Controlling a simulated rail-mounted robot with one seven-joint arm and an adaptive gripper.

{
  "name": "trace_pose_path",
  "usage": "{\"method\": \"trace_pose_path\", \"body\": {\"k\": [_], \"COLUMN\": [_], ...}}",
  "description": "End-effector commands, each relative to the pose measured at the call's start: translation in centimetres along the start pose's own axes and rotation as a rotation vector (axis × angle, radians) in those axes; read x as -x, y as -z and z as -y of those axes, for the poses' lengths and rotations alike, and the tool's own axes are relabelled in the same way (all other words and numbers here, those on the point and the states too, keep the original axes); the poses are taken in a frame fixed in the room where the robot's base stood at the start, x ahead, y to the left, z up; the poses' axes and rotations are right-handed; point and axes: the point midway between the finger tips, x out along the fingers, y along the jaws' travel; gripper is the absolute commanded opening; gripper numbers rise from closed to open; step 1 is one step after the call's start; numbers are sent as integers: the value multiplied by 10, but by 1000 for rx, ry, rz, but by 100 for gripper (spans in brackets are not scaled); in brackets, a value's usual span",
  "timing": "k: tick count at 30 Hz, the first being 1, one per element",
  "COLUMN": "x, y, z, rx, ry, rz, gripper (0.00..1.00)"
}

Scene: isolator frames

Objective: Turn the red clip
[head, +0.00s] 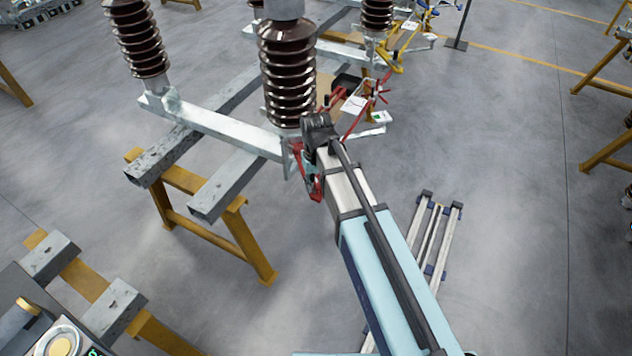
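A red clip (316,190) shows in the head view just left of the end of my arm, at the near end of the galvanized steel beam below the middle insulator. Only part of it shows. The rest is hidden behind my wrist and small dark and pale parts. My gripper is at the far end of my arm, close to this red clip. Its fingers cannot be made out, so I cannot tell whether it touches or holds the clip.
A brown ribbed insulator (287,75) stands directly behind my wrist. The galvanized beam (215,127) rests on steel bars over a yellow trestle (215,225). More red clamp parts (381,90) sit farther back.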

Motion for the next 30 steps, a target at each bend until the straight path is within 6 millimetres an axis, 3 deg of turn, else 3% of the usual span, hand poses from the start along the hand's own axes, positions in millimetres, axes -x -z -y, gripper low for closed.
{"method": "trace_pose_path", "body": {"k": [7,8,10,11,23,30], "x": [-1,-1,-1,-1,-1,-1], "y": [0,0,0,0,0,0], "z": [0,0,0,0,0,0], "rx": [0,0,0,0,-20,-121], "ry": [0,0,0,0,0,0], "rz": [0,0,0,0,0,0], "gripper": [33,30,5,0,0,0]}}
